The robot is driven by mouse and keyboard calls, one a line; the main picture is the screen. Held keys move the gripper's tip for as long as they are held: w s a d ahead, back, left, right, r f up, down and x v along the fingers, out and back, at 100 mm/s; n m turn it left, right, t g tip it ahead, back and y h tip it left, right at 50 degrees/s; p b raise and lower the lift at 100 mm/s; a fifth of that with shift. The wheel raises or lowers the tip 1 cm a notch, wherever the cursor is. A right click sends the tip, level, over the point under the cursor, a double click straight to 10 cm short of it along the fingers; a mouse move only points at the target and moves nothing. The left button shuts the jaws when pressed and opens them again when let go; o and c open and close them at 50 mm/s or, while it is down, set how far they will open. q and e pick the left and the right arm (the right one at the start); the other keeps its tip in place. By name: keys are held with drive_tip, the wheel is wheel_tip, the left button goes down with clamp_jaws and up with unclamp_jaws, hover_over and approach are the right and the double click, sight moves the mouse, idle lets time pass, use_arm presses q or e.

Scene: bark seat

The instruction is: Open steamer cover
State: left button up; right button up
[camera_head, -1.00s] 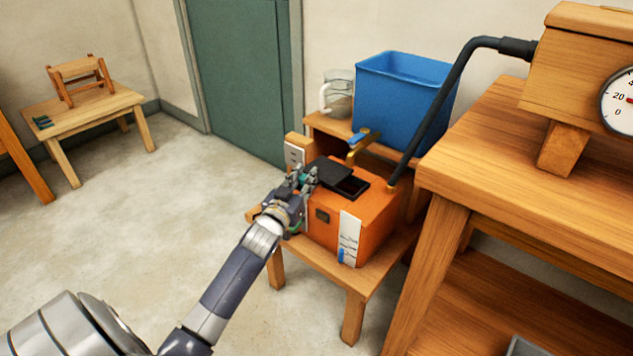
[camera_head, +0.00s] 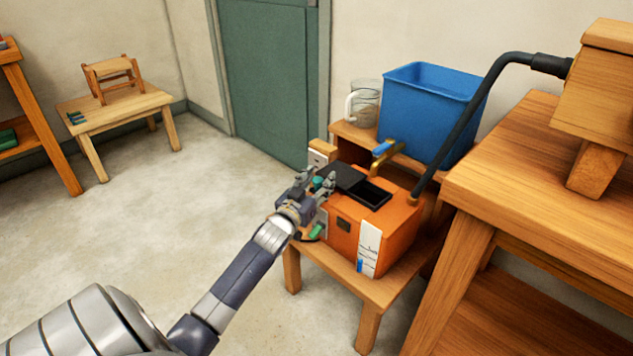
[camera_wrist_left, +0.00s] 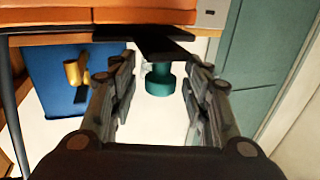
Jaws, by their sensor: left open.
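The steamer is an orange box (camera_head: 385,243) on a low wooden stand. Its flat black cover (camera_head: 340,175) lies toward the left of the top, with a dark rectangular opening (camera_head: 374,194) beside it on the right. My left gripper (camera_head: 322,184) is at the cover's left end, near a teal knob (camera_head: 319,182). In the left wrist view the knob (camera_wrist_left: 160,80) sits between the spread fingers (camera_wrist_left: 160,98), below the black cover (camera_wrist_left: 150,42); no finger clearly touches it. The jaws are open. My right gripper is out of view.
A blue bin (camera_head: 425,110) and a glass jug (camera_head: 364,103) stand behind the steamer. A black hose (camera_head: 468,128) runs from the box to a wooden unit (camera_head: 600,105) on the right table. The floor at left is open.

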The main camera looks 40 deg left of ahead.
use_arm(q)
drive_tip(key=v, duration=1.2)
drive_tip(key=shift+d, duration=0.1)
